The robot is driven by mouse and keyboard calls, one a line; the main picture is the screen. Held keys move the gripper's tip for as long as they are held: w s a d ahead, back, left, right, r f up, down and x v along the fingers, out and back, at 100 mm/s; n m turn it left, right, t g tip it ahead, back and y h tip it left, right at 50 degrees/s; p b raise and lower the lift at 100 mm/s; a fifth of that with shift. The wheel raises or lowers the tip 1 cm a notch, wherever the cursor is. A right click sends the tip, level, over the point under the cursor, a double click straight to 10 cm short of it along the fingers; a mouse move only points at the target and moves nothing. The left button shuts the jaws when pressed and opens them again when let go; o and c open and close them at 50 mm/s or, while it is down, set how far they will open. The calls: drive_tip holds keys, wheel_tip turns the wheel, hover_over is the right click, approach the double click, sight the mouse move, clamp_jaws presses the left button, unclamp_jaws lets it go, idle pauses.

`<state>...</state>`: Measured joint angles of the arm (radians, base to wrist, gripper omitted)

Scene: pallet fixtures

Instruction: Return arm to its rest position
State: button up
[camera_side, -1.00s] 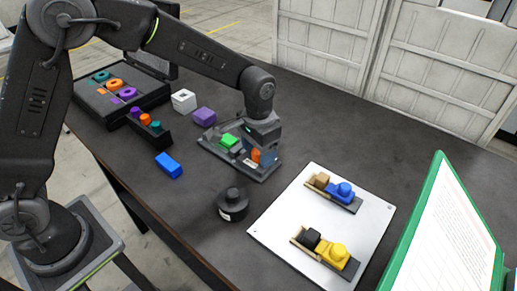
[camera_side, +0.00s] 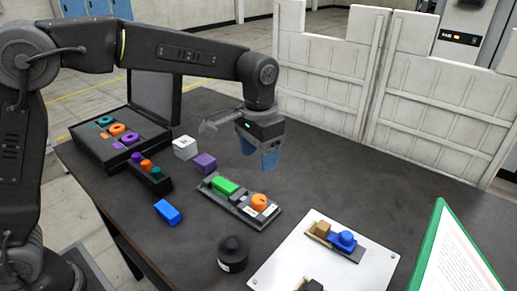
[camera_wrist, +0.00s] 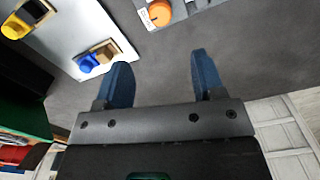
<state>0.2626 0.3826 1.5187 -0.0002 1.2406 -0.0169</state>
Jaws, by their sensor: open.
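My gripper (camera_side: 262,157) hangs in the air above the table, above and behind the grey fixture (camera_side: 228,204). Its two blue fingers (camera_wrist: 163,80) are apart and nothing is between them in the wrist view. The fixture lies on the table with a green block (camera_side: 224,186) and an orange round part (camera_side: 259,202) in it. The orange part also shows at the top of the wrist view (camera_wrist: 160,13).
A white plate (camera_side: 325,268) holds blue and yellow parts. A black cylinder (camera_side: 232,253), blue block (camera_side: 167,211), purple block (camera_side: 204,162) and white block (camera_side: 185,147) stand on the dark table (camera_side: 130,212). White panels (camera_side: 425,100) stand behind.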

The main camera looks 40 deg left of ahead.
drive_tip(key=shift+r, duration=0.5)
drive_tip(key=s+a+r+n+t, duration=0.1)
drive_tip(key=s+a+r+t, duration=0.1)
drive_tip(key=s+a+r, duration=0.6)
drive_tip(key=s+a+f+n+t, duration=0.1)
drive_tip(key=s+a+f, duration=0.1)
drive_tip(key=s, duration=0.5)
drive_tip(key=s+a+f+t, duration=0.1)
drive_tip(key=s+f+t, duration=0.1)
drive_tip(key=s, duration=0.5)
drive_tip(key=shift+s+a+f+n+t, duration=0.3)
drive_tip(key=shift+a+f+n, duration=0.1)
drive_tip(key=shift+f, duration=0.3)
